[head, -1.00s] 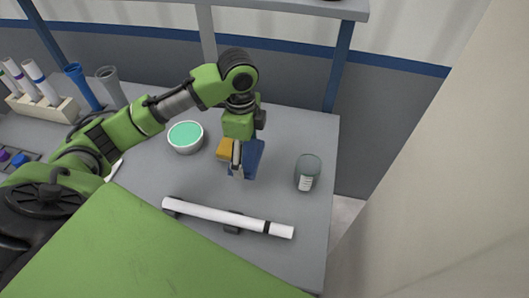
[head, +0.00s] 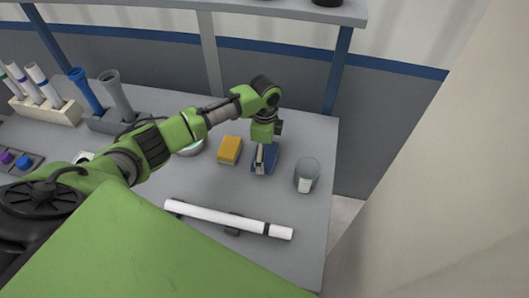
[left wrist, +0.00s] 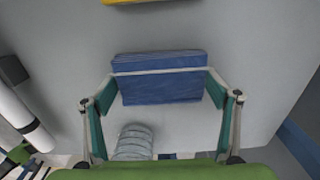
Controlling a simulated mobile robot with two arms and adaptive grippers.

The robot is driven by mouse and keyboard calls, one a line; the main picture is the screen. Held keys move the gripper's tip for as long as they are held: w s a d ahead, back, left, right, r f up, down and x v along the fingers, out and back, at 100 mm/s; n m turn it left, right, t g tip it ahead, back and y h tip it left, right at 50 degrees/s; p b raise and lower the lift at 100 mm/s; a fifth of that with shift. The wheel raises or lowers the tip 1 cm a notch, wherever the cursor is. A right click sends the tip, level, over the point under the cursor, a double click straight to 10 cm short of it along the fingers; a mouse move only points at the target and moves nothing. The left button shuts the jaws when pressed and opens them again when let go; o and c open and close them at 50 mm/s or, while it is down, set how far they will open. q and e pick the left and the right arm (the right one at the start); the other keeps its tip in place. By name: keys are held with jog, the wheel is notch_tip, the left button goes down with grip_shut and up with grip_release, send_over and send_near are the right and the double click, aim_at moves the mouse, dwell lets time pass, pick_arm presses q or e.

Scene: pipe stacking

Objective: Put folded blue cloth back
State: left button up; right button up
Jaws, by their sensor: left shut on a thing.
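The folded blue cloth (head: 271,160) is at the right part of the grey table, between the yellow sponge and the glass jar. My left gripper (head: 262,161) is over it, pointing down, and partly hides it. In the left wrist view the cloth (left wrist: 162,90) shows as a blue block with a pale band, between the two fingers of my left gripper (left wrist: 160,83), which is shut on its two ends. I cannot tell whether the cloth touches the table. My right gripper is not in view.
A yellow sponge (head: 229,150) lies left of the cloth, and a glass jar (head: 307,174) stands to its right. A white pipe (head: 225,218) lies on supports in front. A bowl (head: 191,146) is partly hidden by my arm. Pipe racks (head: 52,110) stand at the left.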

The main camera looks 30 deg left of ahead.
pick_arm(q)
jog(key=shift+f, duration=0.25)
jog(key=shift+f, duration=0.1)
jog(key=o, duration=1)
jog(key=shift+r, duration=0.3)
notch_tip(320, 180, up, 12)
jog(key=shift+f+b, duration=0.1)
jog(key=shift+b, duration=0.6)
